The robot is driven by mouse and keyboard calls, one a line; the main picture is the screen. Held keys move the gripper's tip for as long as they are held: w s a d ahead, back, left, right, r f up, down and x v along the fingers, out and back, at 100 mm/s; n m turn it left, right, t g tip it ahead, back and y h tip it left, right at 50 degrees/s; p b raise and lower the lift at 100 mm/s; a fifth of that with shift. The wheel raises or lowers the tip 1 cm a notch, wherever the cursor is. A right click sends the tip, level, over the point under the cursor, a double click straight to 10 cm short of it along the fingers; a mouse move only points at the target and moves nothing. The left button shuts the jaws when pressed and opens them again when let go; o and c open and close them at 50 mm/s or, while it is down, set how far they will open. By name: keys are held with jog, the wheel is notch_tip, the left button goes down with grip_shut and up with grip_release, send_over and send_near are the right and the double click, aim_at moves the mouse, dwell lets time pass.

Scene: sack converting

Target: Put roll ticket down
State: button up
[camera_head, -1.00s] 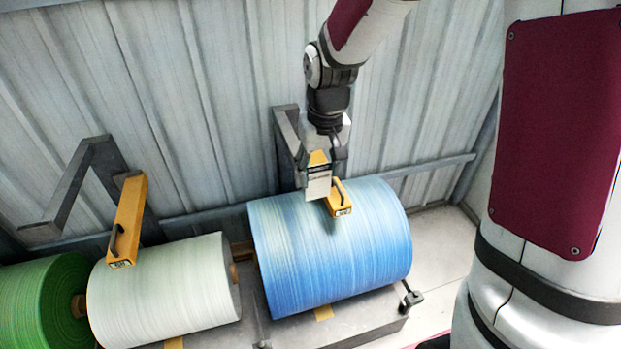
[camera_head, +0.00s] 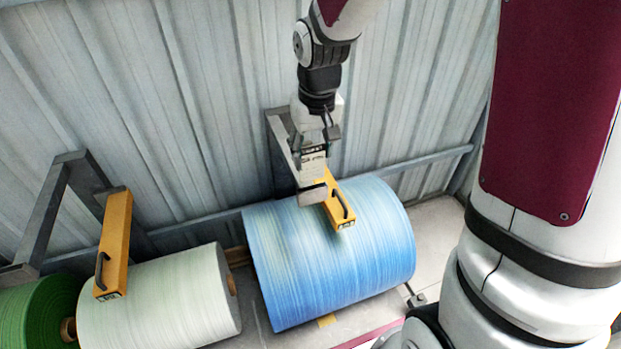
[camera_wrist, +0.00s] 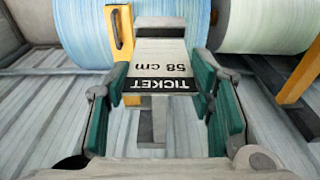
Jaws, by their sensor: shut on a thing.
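In the head view the ticket (camera_head: 312,165) hangs from my gripper (camera_head: 316,142), in front of the yellow arm over the blue roll. My gripper's green pads in the wrist view (camera_wrist: 160,90) close on both sides of the ticket near its lettered end. The ticket's far end points toward the blue roll (camera_head: 370,235). I cannot tell whether it touches the roll or the yellow arm.
A yellow handled arm (camera_head: 337,205) rests over the blue roll. Another yellow arm (camera_head: 114,240) lies over the white roll (camera_head: 170,300), with a green roll (camera_head: 35,315) at far left. Grey brackets (camera_head: 280,150) stand before the corrugated wall (camera_head: 180,90).

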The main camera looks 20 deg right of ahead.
aim_at(312, 172)
jog(key=shift+f, duration=3.4)
jog(key=shift+f, duration=0.1)
jog(key=o, duration=0.8)
notch_tip(312, 172, up, 12)
jog(key=s, duration=0.2)
jog(key=s+r+t, duration=0.2)
jog(key=s+r, duration=0.4)
jog(key=s, duration=0.3)
jog(key=s+r+t, duration=0.1)
jog(key=s+r, duration=0.5)
jog(key=s, duration=0.4)
jog(key=shift+t, duration=0.4)
